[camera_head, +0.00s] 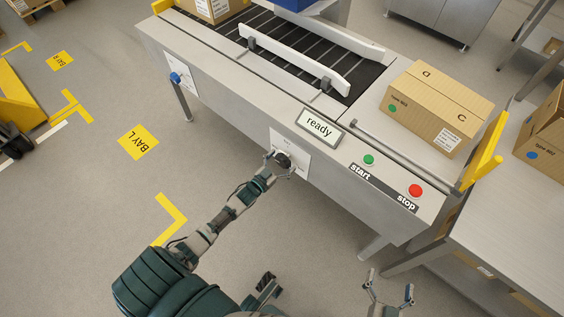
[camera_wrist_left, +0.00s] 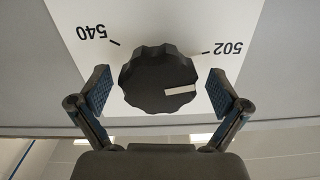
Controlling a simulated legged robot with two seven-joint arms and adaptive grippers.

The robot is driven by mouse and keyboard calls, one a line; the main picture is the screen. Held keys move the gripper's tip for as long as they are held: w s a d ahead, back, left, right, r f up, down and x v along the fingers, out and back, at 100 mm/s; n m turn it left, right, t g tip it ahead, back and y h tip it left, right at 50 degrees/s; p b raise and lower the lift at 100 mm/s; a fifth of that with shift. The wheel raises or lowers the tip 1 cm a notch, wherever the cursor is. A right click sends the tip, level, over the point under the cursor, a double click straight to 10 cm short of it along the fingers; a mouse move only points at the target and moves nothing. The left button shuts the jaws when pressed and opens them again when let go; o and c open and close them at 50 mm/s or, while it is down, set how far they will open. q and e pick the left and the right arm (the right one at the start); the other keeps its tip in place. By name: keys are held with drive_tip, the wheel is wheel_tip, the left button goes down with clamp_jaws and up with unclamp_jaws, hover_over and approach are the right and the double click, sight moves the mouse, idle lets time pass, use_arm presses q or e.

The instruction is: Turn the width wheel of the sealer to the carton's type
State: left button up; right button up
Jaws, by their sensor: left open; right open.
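The width wheel (camera_wrist_left: 158,80) is a black scalloped knob with a white pointer mark, on a white plate (camera_wrist_left: 230,20) on the sealer's front. The plate reads 540 and 502, upside down in the left wrist view; the white mark lies on the 502 side, a little off that tick. My left gripper (camera_wrist_left: 160,100) is open with a finger on each side of the wheel, with gaps visible. In the head view the left gripper (camera_head: 279,163) is at the wheel. The carton (camera_head: 432,107) on the sealer has a green dot; its label appears to read Type 502. My right gripper (camera_head: 390,290) is open and empty.
The sealer (camera_head: 225,75) has a "ready" display (camera_head: 319,127), a green start button (camera_head: 369,159) and a red stop button (camera_head: 415,190). A blue knob (camera_head: 175,78) is further left. Another carton (camera_head: 545,135), with a blue dot, stands at right. Floor in front is clear.

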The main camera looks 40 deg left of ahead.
use_arm(q)
drive_tip(key=s, duration=1.2)
drive_tip(key=shift+a, duration=0.45)
drive_tip(key=shift+w, duration=0.1)
